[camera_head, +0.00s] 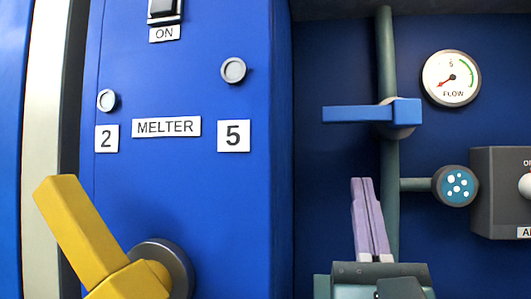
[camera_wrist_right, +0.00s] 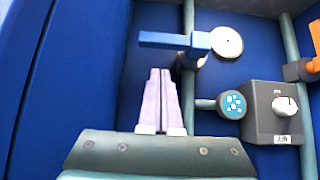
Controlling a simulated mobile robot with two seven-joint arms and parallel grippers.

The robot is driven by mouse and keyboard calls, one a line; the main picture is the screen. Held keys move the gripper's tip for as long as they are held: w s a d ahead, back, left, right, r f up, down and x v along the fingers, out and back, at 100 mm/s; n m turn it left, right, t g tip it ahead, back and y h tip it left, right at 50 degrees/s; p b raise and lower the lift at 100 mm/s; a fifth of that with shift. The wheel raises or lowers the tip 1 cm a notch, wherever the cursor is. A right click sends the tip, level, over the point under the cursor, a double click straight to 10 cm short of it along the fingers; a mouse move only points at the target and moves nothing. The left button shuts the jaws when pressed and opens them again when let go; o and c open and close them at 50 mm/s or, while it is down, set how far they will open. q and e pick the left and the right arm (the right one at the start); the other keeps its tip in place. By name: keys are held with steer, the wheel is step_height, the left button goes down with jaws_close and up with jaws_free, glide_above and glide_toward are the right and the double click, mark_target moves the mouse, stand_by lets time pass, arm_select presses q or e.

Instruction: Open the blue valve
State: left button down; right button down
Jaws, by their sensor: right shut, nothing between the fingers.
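The blue valve (camera_head: 358,113) has a bar handle lying level, pointing left from a vertical grey-green pipe (camera_head: 385,60). It also shows at the top of the right wrist view (camera_wrist_right: 168,40). My right gripper (camera_head: 363,182) is below the handle, its two pale purple fingers pointing up and pressed together with nothing between them. In the right wrist view the fingertips (camera_wrist_right: 160,72) show below the handle, with a gap of blue wall between in the picture. The flow gauge (camera_head: 451,78) has its red needle toward the lower left. My left gripper is not in view.
A blue melter cabinet (camera_head: 185,200) with a yellow lever (camera_head: 85,235) stands on the left. A round teal-faced fitting (camera_head: 456,185) and a grey box with a white knob (camera_head: 500,200) are right of my gripper. An orange part (camera_wrist_right: 313,66) sits at the far right.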

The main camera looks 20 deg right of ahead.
mark_target(369, 114)
steer(key=p+x, duration=0.1)
steer(key=x, duration=0.9)
steer(key=shift+p, duration=0.3)
